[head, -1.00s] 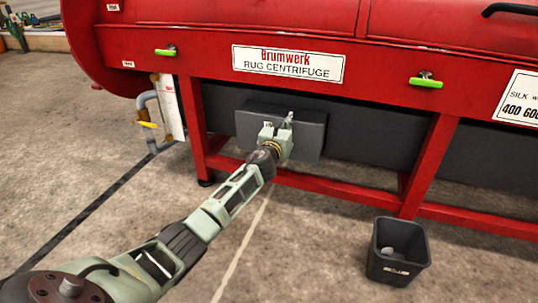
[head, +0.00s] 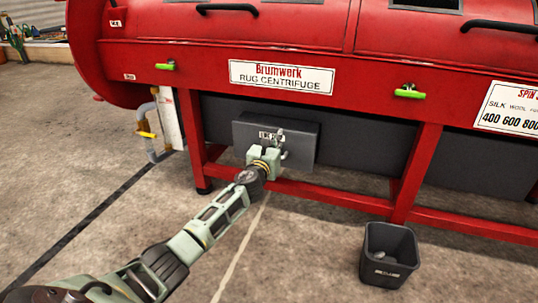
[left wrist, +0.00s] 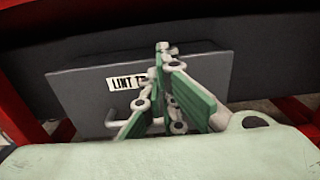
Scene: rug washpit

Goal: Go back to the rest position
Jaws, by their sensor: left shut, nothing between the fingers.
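My left gripper (head: 277,142) is in front of the grey lint box (head: 302,148) under the red rug centrifuge (head: 290,40). In the left wrist view the fingers of my left gripper (left wrist: 163,50) are together with nothing between them. The grey box front (left wrist: 75,95) lies behind them, with a white label (left wrist: 124,83) starting "LINT" that the fingers partly cover. A handle (left wrist: 118,122) shows low on the box, partly behind the fingers. I cannot tell whether the fingers touch the box. My right gripper is not in view.
A black bin (head: 389,256) with something pale inside stands on the floor at the right. Red frame legs (head: 416,165) flank the box. A pipe with a yellow valve handle (head: 146,135) is at the left.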

